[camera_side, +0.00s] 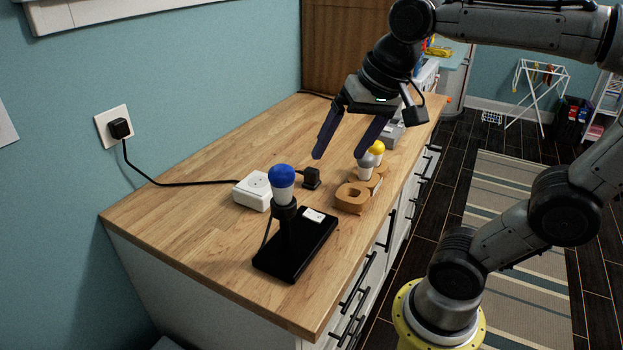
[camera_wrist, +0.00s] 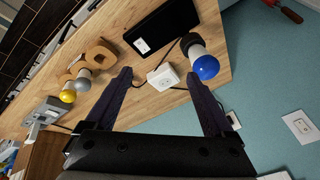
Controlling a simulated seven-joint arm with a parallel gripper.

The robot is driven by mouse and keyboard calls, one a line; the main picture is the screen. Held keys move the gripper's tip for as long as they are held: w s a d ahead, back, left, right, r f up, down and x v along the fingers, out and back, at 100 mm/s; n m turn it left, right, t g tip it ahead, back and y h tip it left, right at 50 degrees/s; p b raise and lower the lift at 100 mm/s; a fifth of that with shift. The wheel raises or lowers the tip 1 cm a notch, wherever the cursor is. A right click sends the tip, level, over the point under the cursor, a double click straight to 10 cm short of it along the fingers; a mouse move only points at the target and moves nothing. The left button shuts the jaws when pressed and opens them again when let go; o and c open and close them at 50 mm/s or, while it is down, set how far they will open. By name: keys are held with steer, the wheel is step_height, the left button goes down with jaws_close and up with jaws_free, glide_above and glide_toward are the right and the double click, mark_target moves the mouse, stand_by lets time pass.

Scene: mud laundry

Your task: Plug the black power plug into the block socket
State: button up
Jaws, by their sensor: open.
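The black power plug (camera_side: 311,178) lies on the wooden worktop, just behind the lamp with the blue bulb (camera_side: 281,178). The white block socket (camera_side: 252,191) sits to its left, its round face visible on top. It also shows in the wrist view (camera_wrist: 163,78), between the fingers in the picture. In the wrist view the plug is hard to make out beside the left finger. My gripper (camera_side: 340,154) is open and empty, held above the worktop behind the plug, its fingers pointing down; both fingers show in the wrist view (camera_wrist: 159,75).
The lamp's black base (camera_side: 293,248) stands at the front. A wooden holder (camera_side: 352,197), a pale bulb (camera_side: 366,166) and a yellow bulb (camera_side: 377,147) are on the right. A black cord runs from the socket to a wall outlet (camera_side: 115,128). The worktop's left part is clear.

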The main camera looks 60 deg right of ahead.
steer(key=w+d+r+m+g, duration=0.15)
steer(key=w+d+m, duration=0.25)
steer(key=w, duration=0.4)
steer(key=m+g, duration=0.3)
steer(key=m, duration=0.3)
glide_above(310, 168)
step_height(310, 168, down, 10)
steer(key=shift+w+r, duration=0.1)
step_height(310, 168, down, 9)
steer(key=shift+r, duration=0.2)
steer(key=shift+a+f, duration=0.1)
